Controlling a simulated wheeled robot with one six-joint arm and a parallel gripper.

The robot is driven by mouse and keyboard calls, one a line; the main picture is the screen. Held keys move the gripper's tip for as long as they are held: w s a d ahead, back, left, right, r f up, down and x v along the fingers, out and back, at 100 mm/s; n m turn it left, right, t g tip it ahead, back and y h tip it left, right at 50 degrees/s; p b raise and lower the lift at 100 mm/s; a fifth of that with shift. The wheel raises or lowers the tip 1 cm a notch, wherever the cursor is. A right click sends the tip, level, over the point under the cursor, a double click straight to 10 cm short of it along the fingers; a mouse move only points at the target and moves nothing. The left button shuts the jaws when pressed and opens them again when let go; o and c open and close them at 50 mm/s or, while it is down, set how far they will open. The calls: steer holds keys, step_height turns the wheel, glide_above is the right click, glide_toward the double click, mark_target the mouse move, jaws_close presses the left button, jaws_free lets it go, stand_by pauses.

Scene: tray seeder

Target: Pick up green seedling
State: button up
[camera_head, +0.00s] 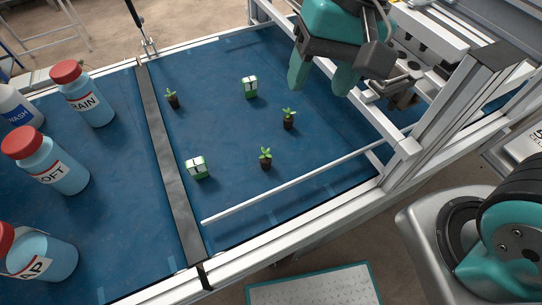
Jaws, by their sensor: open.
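Three green seedlings in small dark plugs stand upright on the blue table surface. One seedling (172,99) is at the back left, one (289,119) is at the right, and one (265,158) is nearer the front. My gripper (322,82) is at the upper right, above the surface, with teal fingers pointing down. Its fingers are apart with nothing visible between them. It is behind and to the right of the right seedling, not touching any seedling.
Two green-and-white blocks (250,87) (197,167) stand among the seedlings. A dark strip (166,160) divides the blue table (225,120). Several red-capped bottles (83,95) stand left of it. A white rod (290,182) crosses the front right, by a metal frame (440,115).

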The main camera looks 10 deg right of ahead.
steer(key=w+a+f+m+h+b, duration=0.1)
steer(key=w+a+f+m+h, duration=0.1)
steer(key=w+a+f+m, duration=0.5)
steer(key=m, duration=0.3)
glide_above(266, 158)
steer(key=shift+g, duration=0.3)
steer(key=f, duration=0.8)
steer(key=w+f, duration=0.1)
steer(key=f, duration=0.3)
steer(key=shift+d+b, duration=0.25)
steer(key=shift+b, duration=0.1)
steer(key=shift+s+a+f, duration=0.1)
steer(key=shift+s+f, duration=0.1)
steer(key=shift+f, duration=0.8)
steer(key=shift+s+a+f, duration=0.1)
steer(key=shift+s+f, duration=0.05)
steer(key=shift+f, duration=0.9)
steer(key=shift+s+a+f, duration=0.1)
steer(key=shift+s+f, duration=0.1)
steer(key=shift+f, duration=0.8)
steer(key=shift+c, duration=0.2)
steer(key=c, duration=1)
